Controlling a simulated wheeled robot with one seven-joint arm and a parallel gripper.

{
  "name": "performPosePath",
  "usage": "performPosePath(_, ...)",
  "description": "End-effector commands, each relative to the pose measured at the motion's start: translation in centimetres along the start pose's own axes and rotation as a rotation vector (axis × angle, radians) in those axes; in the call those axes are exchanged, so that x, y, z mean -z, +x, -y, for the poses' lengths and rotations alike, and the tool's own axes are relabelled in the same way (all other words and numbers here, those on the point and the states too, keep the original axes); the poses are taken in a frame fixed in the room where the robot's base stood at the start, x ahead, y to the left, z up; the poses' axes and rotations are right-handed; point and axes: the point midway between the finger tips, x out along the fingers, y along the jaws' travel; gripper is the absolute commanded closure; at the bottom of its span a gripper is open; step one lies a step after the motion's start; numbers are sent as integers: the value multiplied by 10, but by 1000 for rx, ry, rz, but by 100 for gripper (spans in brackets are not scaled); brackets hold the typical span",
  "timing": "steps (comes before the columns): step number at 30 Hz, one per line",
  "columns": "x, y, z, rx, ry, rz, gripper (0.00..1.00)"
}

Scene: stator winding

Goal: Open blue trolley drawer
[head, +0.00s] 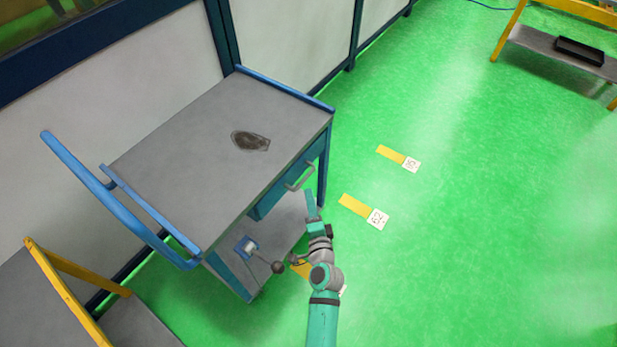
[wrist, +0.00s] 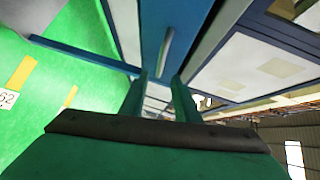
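The blue trolley (head: 205,150) has a grey top and stands against the wall panels. Its blue drawer (head: 273,197) is under the right edge of the top and looks flush with the frame. A grey bar handle (head: 300,178) is on the drawer front. My gripper (head: 310,194) is just below the handle in the head view. In the wrist view my gripper (wrist: 160,77) is open, its two green fingers apart. The handle (wrist: 166,53) lies just beyond the fingertips, roughly in line with the gap, against the blue drawer front (wrist: 178,22). Contact cannot be told.
A dark patch (head: 250,141) lies on the trolley top. A grey ball-ended lever (head: 277,267) sticks out below the drawer, close to my arm. Yellow-framed tables stand at lower left and upper right (head: 540,42). The green floor (head: 480,200) to the right is clear apart from flat markers.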

Motion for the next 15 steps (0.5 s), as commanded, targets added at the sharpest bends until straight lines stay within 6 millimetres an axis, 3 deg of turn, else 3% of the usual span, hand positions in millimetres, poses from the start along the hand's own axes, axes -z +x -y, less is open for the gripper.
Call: performPosePath(15, -1, 78, 2, 2, -2, 2, 71)
